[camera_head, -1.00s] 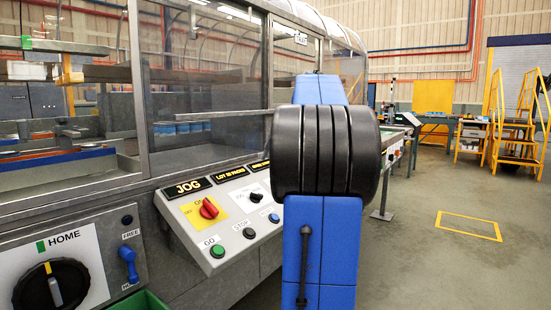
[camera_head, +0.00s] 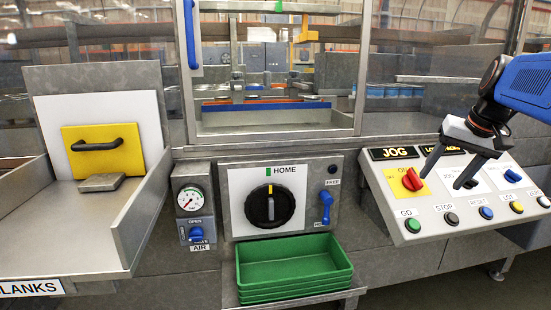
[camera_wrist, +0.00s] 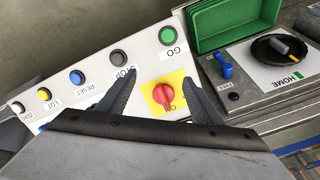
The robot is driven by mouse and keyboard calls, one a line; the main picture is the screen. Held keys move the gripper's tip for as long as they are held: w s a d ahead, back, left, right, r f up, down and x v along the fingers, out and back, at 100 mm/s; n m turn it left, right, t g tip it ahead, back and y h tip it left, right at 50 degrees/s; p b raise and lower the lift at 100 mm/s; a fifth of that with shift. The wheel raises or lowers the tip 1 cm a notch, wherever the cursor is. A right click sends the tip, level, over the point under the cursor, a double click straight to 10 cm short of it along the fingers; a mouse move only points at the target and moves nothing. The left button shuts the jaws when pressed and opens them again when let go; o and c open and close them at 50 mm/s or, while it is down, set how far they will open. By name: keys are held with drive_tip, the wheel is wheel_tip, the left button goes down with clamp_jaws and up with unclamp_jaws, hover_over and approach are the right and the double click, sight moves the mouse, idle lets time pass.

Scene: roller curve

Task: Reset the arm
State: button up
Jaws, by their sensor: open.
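My gripper (camera_head: 443,178) hangs over the sloped control panel (camera_head: 383,208) at the right in the head view, fingers apart and empty. Its fingers point down and left, close to the red rotary switch (camera_head: 412,179) on its yellow plate. In the wrist view the open fingers (camera_wrist: 160,80) stand on either side of the red switch (camera_wrist: 163,97). I cannot tell whether a finger touches the panel. My blue arm link (camera_head: 530,83) comes in from the right edge.
Left of the panel are the black HOME dial (camera_head: 272,206), a blue FREE lever (camera_head: 326,207) and a green tray (camera_head: 292,264). A gauge with a blue AIR valve (camera_head: 196,233) and a metal blanks chute (camera_head: 125,235) stand farther left. A glazed enclosure stands behind.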

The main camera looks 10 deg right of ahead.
drive_tip(key=s+a+f+n, duration=0.5)
drive_tip(key=s+a+f, duration=1.3)
drive_tip(key=f, duration=0.3)
drive_tip(key=shift+s+a+f, duration=0.15)
drive_tip(key=shift+s+a, duration=0.05)
drive_tip(key=shift+a, duration=0.4)
